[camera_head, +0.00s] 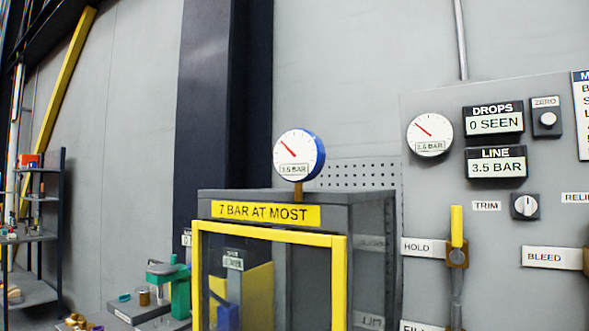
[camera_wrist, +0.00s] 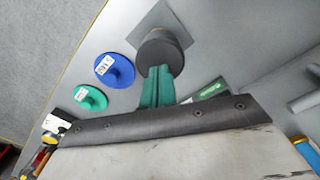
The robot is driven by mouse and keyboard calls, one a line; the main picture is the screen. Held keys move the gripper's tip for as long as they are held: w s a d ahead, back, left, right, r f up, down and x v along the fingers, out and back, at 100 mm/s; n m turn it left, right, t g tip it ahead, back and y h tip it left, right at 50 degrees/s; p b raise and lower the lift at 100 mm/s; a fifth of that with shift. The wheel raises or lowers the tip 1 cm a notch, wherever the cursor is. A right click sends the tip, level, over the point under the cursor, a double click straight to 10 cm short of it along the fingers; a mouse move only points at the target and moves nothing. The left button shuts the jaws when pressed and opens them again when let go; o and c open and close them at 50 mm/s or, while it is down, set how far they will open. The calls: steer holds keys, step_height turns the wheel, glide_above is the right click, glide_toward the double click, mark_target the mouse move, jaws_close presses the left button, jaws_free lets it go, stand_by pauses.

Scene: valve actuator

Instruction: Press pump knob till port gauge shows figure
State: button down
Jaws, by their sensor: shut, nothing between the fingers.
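In the wrist view a dark round knob (camera_wrist: 164,52) stands on a square grey plate (camera_wrist: 158,20). My gripper (camera_wrist: 159,72) has its green fingers together with nothing between them. The tips point at the knob and overlap its near edge; I cannot tell whether they touch. In the head view the round port gauge (camera_head: 298,156) on top of the cabinet reads 3.5 BAR. The panel gauge (camera_head: 430,135) also reads 3.5 BAR, as does the LINE display (camera_head: 496,163).
The cabinet (camera_head: 374,215) has a yellow-framed window and a "7 BAR AT MOST" sign. A green stand (camera_head: 180,290) is on the bench at its left. The DROPS display (camera_head: 493,120) shows 0 SEEN. Blue (camera_wrist: 115,69) and green (camera_wrist: 90,97) discs lie left of the knob.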

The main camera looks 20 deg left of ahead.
steer(key=shift+f, duration=0.15)
stand_by(1.9)
stand_by(1.6)
steer(key=shift+f, duration=1.5)
steer(key=shift+r, duration=1.65)
steer(key=shift+r, duration=2.55)
